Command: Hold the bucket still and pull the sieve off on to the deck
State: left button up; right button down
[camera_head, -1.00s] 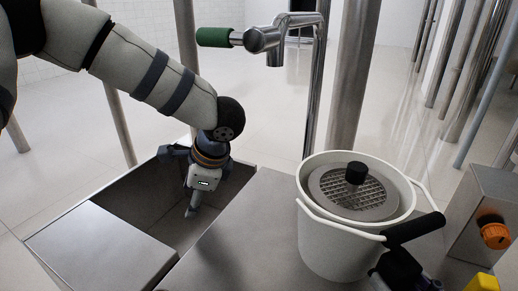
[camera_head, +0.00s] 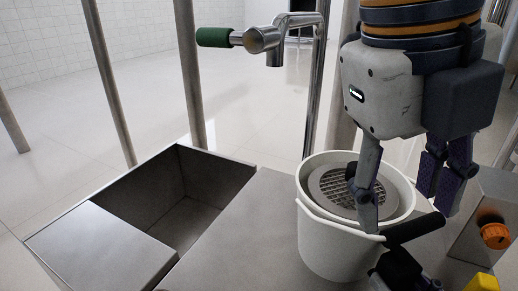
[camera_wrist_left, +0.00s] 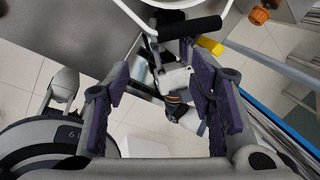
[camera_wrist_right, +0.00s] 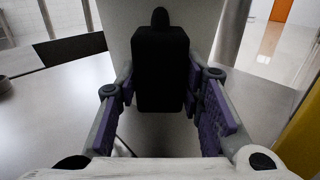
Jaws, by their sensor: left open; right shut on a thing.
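The white bucket (camera_head: 335,250) stands on the steel deck (camera_head: 240,235) at the right of the head view. The sieve (camera_head: 327,187), a round metal disc with a mesh centre, sits inside its rim. That gripper is open and empty, pointing down over the bucket's right side. My right gripper (camera_head: 398,272) is low at the bucket's near right side, shut on the black handle grip (camera_head: 412,229). In the right wrist view the grip (camera_wrist_right: 160,70) stands between the fingers, before the white bucket wall.
An open steel basin (camera_head: 190,195) lies to the left of the deck, with a flat steel cover (camera_head: 100,250) beside it. A tap with a green handle (camera_head: 213,37) stands behind. A steel box with an orange knob (camera_head: 495,235) is at the right. The deck left of the bucket is clear.

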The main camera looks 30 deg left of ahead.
pick_arm(q)
jog(key=w+a+r+m+t+y, duration=0.25)
jog(key=w+a+m, duration=0.35)
jog(key=w, duration=0.4)
jog(key=shift+m, duration=0.7)
jog(key=x, duration=0.3)
jog(key=d+x, duration=0.1)
jog(key=x, duration=0.7)
jog(key=shift+w+d+f, duration=0.2)
jog(key=shift+c, duration=0.2)
grip_shut()
jog(key=shift+r, duration=3)
